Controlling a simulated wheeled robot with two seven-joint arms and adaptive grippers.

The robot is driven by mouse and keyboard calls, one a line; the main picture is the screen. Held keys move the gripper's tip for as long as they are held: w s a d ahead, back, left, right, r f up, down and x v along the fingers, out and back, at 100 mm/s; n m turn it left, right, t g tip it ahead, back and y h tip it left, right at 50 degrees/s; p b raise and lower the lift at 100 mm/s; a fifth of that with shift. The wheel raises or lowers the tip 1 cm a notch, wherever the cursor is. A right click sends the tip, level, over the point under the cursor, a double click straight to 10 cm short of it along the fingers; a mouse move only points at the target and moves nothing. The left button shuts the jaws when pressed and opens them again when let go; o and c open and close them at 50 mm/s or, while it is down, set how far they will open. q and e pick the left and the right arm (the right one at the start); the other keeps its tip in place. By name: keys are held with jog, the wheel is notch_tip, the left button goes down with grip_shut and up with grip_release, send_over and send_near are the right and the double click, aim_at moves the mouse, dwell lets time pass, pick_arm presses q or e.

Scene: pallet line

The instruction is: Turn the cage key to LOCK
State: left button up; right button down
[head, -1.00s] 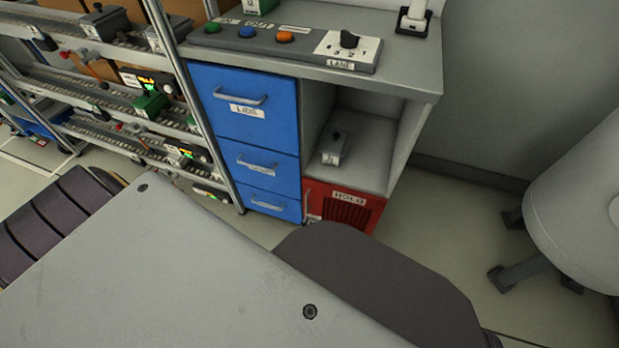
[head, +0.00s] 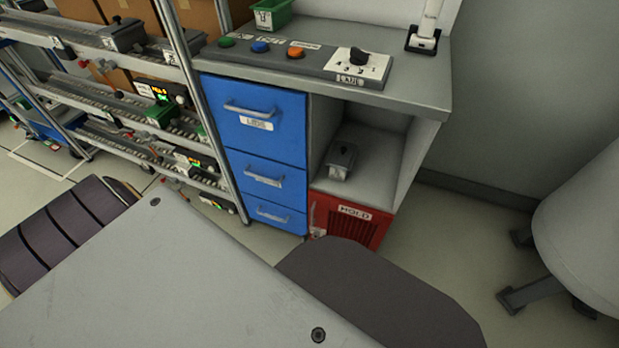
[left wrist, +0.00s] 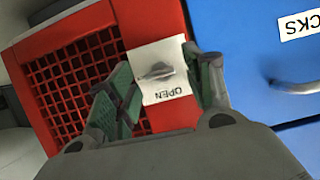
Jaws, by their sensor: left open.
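The red cage (head: 372,232), labelled HOLD, is at the bottom right of the cabinet in the head view. Its red grille front (left wrist: 75,80) fills the left of the left wrist view. A small grey key (left wrist: 157,71) sits on a white plate (left wrist: 150,52) there. The word OPEN shows upside down below the key; no LOCK word is visible. My left gripper (left wrist: 160,66) is open, its green-padded fingers on either side of the key with gaps. I cannot tell its depth from the plate. My left gripper is not clear in the head view. My right gripper is not in view.
Blue drawers (head: 262,120) stand left of the cage. The grey counter (head: 400,88) above carries a button panel (head: 310,62). A small lidded box (head: 341,160) sits in the open shelf above the cage. A rack (head: 120,80) is at left; floor shows right of the cabinet.

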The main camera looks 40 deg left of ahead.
pick_arm(q)
jog(key=v, duration=0.7)
dwell(0.7)
jog(key=shift+s, duration=0.2)
dwell(0.6)
